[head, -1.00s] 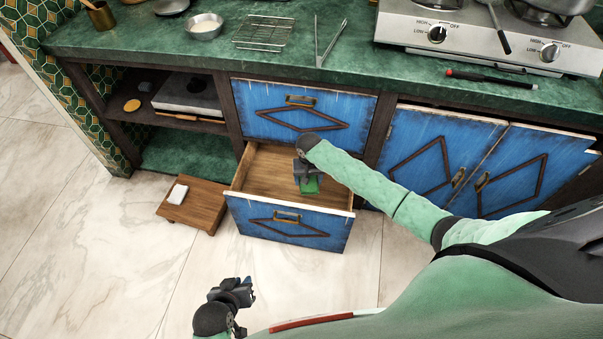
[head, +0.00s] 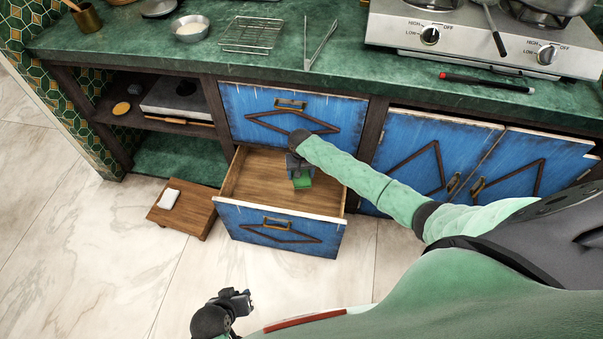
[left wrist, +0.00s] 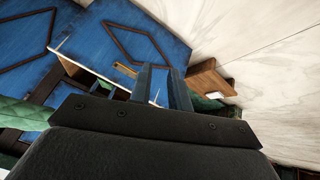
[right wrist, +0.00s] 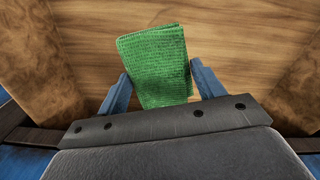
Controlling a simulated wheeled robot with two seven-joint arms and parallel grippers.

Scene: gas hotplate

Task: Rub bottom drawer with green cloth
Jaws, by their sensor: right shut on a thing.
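The bottom drawer (head: 262,176) is pulled out from the blue cabinet, showing its bare wooden inside. My right gripper (head: 300,174) reaches down into it and is shut on the green cloth (head: 303,183). In the right wrist view the folded cloth (right wrist: 155,65) sits between the two fingers, over the drawer's wooden floor. I cannot tell how firmly the cloth presses on the wood. My left gripper (head: 240,299) is empty, low in front of the drawer and apart from it. In the left wrist view a narrow gap shows between its fingers (left wrist: 161,85).
A low wooden stand (head: 184,208) with a white block (head: 168,199) is on the floor left of the drawer. The upper drawer (head: 292,114) is shut. The green counter (head: 345,72) runs above, with a gas hotplate (head: 480,40). Floor in front is clear.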

